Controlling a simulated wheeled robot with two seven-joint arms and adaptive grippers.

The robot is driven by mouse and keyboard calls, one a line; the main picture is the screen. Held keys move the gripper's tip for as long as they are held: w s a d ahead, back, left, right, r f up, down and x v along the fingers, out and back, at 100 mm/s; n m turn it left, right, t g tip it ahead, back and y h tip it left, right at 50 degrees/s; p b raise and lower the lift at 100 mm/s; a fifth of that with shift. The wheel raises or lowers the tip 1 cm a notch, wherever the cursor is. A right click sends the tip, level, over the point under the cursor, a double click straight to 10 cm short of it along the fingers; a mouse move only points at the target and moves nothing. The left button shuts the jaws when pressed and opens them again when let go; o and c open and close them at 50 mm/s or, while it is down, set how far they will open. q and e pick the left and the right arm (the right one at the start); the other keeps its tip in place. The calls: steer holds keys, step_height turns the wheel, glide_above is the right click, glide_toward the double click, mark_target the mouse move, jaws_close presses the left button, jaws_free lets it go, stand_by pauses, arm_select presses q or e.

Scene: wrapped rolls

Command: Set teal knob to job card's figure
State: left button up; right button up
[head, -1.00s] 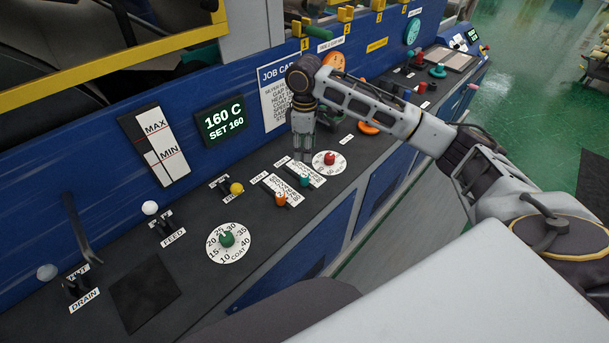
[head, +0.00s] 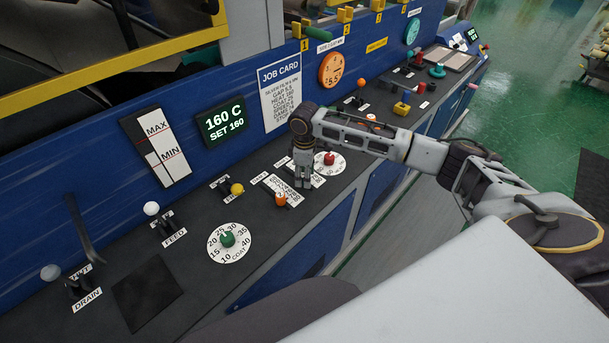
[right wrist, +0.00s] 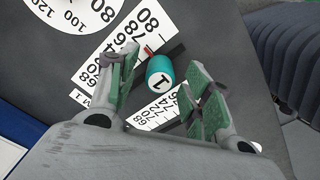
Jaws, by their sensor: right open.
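The teal knob (right wrist: 160,72) is a small slider cap marked 1 with a red pointer, on a white number scale (right wrist: 128,45) in the right wrist view. My right gripper (right wrist: 162,66) is open, with one finger on each side of the knob; I cannot tell whether either touches it. In the head view this gripper (head: 303,184) points down and hides the teal knob. The job card (head: 280,92) is a white sheet with a blue heading on the blue wall; its lines are small and only partly legible. My left gripper is out of view.
An orange knob (head: 281,199) stands on the neighbouring slider scale, close in front of the gripper. A red-knobbed dial (head: 329,160) is just right of it. A green COAT dial (head: 228,240) and a yellow-topped lever (head: 237,189) stand to the left.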

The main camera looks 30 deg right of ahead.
steer(key=shift+f, duration=0.35)
jaws_close()
